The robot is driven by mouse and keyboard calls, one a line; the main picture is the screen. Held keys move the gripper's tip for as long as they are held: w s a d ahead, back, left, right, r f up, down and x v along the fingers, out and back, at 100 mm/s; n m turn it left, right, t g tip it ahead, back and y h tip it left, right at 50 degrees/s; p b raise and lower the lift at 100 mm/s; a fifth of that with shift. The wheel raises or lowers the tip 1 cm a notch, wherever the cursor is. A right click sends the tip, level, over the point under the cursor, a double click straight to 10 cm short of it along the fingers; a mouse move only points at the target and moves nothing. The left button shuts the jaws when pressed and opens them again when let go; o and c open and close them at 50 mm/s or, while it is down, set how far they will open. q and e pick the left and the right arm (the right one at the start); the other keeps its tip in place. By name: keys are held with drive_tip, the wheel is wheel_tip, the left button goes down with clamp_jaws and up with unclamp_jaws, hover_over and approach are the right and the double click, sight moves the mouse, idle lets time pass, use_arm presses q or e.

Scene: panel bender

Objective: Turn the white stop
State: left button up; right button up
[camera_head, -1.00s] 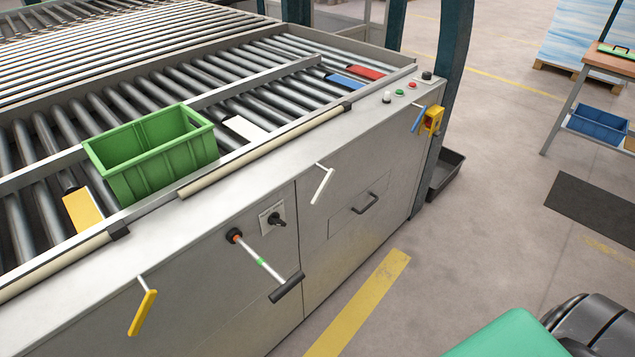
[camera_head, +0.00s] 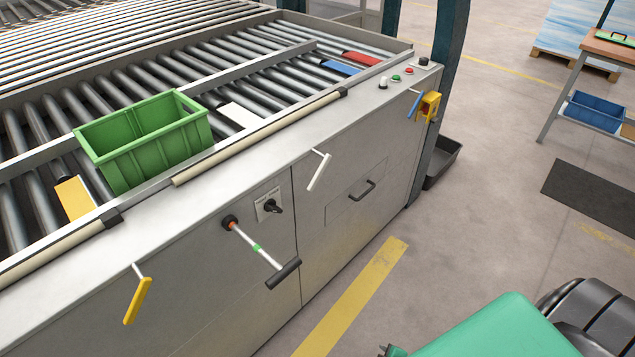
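A white plate (camera_head: 243,116) lies among the rollers, right of the green bin. A white lever handle (camera_head: 318,171) hangs from the front panel of the machine below it, slanting down to the left. I cannot tell from the view whether the plate and the lever are linked. Neither of my grippers can be made out in the head view. A green and black part of my own body fills the bottom right corner, and nothing touches the white lever.
A green bin (camera_head: 150,150) stands on the rollers. Yellow (camera_head: 75,198), blue (camera_head: 340,67) and red (camera_head: 361,58) plates lie there too. A yellow lever (camera_head: 137,300), a blue lever (camera_head: 414,104) and a black-gripped crank bar (camera_head: 283,273) stick out in front.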

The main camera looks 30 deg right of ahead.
drive_tip(key=w+d+r+n+t, duration=0.4)
drive_tip(key=w+r+n, duration=0.1)
drive_tip(key=w+r, duration=0.75)
drive_tip(key=n+t+y+b, duration=0.3)
drive_tip(key=n+t+y, duration=0.35)
drive_tip(key=n, duration=1.15)
approach(317, 180)
drive_tip(key=shift+g+y, duration=0.25)
drive_tip(key=shift+g, duration=0.1)
drive_tip(key=x, duration=0.3)
drive_tip(key=p+x, duration=0.1)
drive_tip(key=x, duration=0.4)
drive_tip(key=shift+w+d+r+p, duration=0.15)
drive_tip(key=shift+w+p, duration=0.2)
drive_tip(key=shift+w, duration=0.1)
use_arm(q)
drive_tip(key=shift+w+a+f, duration=0.1)
drive_tip(key=shift+w, duration=0.55)
drive_tip(key=shift+w+a+f, duration=0.1)
drive_tip(key=shift+w, duration=0.5)
use_arm(e)
drive_tip(key=shift+x, duration=0.75)
